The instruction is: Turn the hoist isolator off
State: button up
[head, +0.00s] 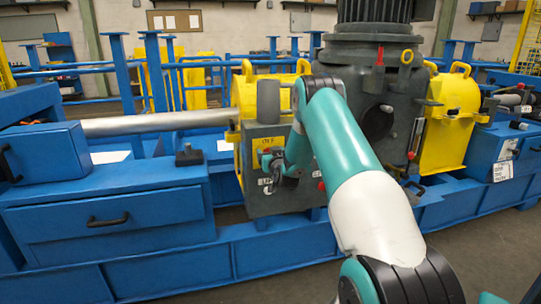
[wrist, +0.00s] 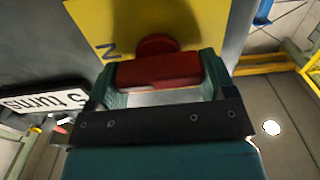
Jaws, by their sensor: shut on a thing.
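The isolator's red handle (wrist: 158,71) sits on a yellow plate (wrist: 195,22) in the wrist view, with a round red hub behind it. My gripper (wrist: 160,80) has one finger on each side of the handle and is shut on it. In the head view the yellow plate (head: 263,143) is on the front of a grey box, below a yellow cover. My gripper (head: 272,171) is at that plate there, and my arm hides part of the box. The handle's exact setting cannot be read.
A large grey motor housing (head: 375,100) stands right of the box. A blue drawer unit (head: 105,222) is to the left. Grey floor is open in front.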

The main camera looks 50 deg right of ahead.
jog(key=shift+f+n+b, duration=0.1)
jog(key=shift+n+b, duration=0.2)
jog(key=shift+b, duration=0.15)
jog(key=n+b, duration=0.1)
jog(key=b, duration=0.1)
jog(key=n+b, duration=0.1)
jog(key=shift+w+a+f+n+b, duration=0.1)
jog(key=shift+a+f+n+b, duration=0.05)
jog(key=shift+n+b, duration=0.25)
jog(key=n+b, duration=0.5)
jog(key=shift+a+f, duration=0.1)
jog(key=shift+a, duration=0.05)
jog(key=n+b, duration=0.5)
jog(key=shift+w+a+f+n, duration=0.1)
jog(key=shift+n, duration=0.3)
jog(key=shift+n+b, duration=1.15)
jog(key=shift+n, duration=0.65)
jog(key=o, duration=0.9)
jog(key=shift+a, duration=0.1)
